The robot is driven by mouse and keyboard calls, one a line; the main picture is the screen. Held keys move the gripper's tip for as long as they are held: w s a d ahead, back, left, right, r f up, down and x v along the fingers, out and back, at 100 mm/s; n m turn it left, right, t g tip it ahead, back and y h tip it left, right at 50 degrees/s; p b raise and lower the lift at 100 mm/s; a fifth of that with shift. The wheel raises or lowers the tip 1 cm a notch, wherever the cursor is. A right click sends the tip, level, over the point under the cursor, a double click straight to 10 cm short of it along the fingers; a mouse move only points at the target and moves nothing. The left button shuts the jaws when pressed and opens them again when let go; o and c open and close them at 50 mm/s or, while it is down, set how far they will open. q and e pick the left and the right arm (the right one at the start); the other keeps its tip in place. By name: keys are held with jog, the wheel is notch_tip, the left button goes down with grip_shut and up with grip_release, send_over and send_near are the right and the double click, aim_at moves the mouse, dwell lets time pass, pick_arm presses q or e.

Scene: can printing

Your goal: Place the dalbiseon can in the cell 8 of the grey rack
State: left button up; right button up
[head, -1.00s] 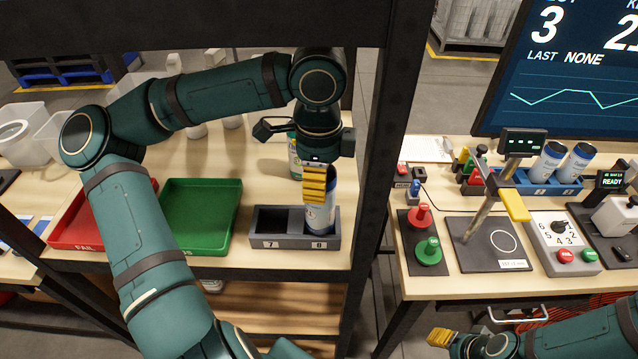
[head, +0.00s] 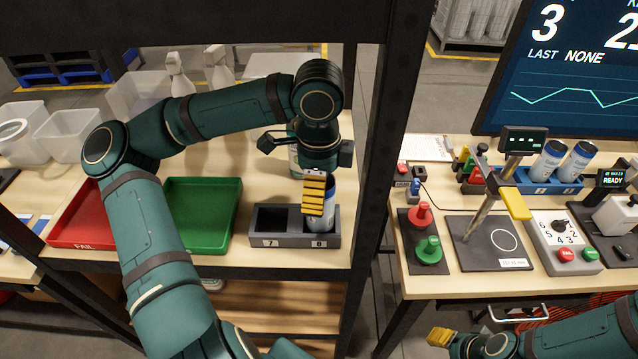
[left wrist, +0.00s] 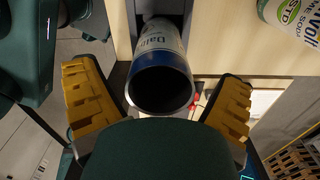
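The dalbiseon can (head: 328,209), white and blue, stands in the right-hand cell, marked 8, of the grey rack (head: 281,242). In the left wrist view the can (left wrist: 163,75) shows its dark blue rim, dark open top and part of its label. My left gripper (head: 315,193) is just over and beside the can. In the wrist view its yellow fingers (left wrist: 160,100) are spread, with a gap on both sides of the can. The can's base is hidden by the rack wall. My right gripper (head: 440,337) is at the bottom, away from the rack; its opening is unclear.
Cell 7 (head: 270,222) is empty. A green tray (head: 203,244) and a red tray (head: 72,242) lie left of the rack. A green-and-white can (head: 294,157) stands behind it. A dark shelf post (head: 374,180) rises close to its right.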

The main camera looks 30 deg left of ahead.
pick_arm(q)
jog(key=shift+r, duration=0.2)
notch_tip(320, 180, up, 7)
jog(key=shift+r+p, duration=0.2)
jog(key=shift+p, duration=0.25)
dwell(0.5)
